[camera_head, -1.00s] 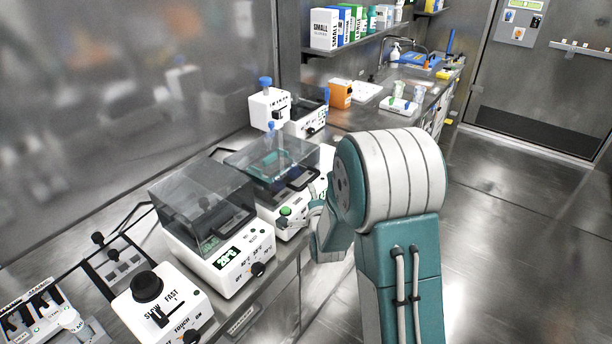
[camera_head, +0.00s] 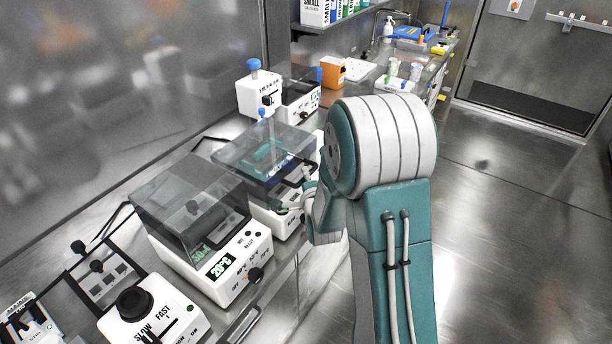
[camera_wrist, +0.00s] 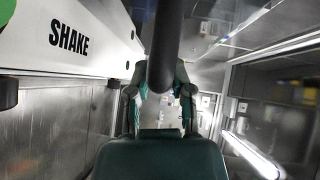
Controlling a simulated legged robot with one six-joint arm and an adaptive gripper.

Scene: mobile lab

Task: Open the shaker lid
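The shaker (camera_head: 270,217) is a white box with a clear, grey-tinted lid (camera_head: 235,150) and a teal platform inside. The lid looks shut. Its black handle (camera_head: 300,174) is at the front edge. My gripper (camera_head: 303,197) is just in front of the shaker, close to the handle, and partly hidden by my arm. In the wrist view, a dark bar (camera_wrist: 164,40), which looks like the handle, runs from the top to in front of my gripper (camera_wrist: 160,88). The fingers are apart on either side of it. I cannot tell whether they touch it. The white shaker front (camera_wrist: 60,50) reads "SHAKE".
A similar device with a clear lid (camera_head: 190,205) and a "20°C" display stands to the left. A SLOW/FAST device (camera_head: 150,315) is nearer. White devices (camera_head: 258,92) and an orange box (camera_head: 332,72) are beyond the shaker. Open floor (camera_head: 510,220) lies right.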

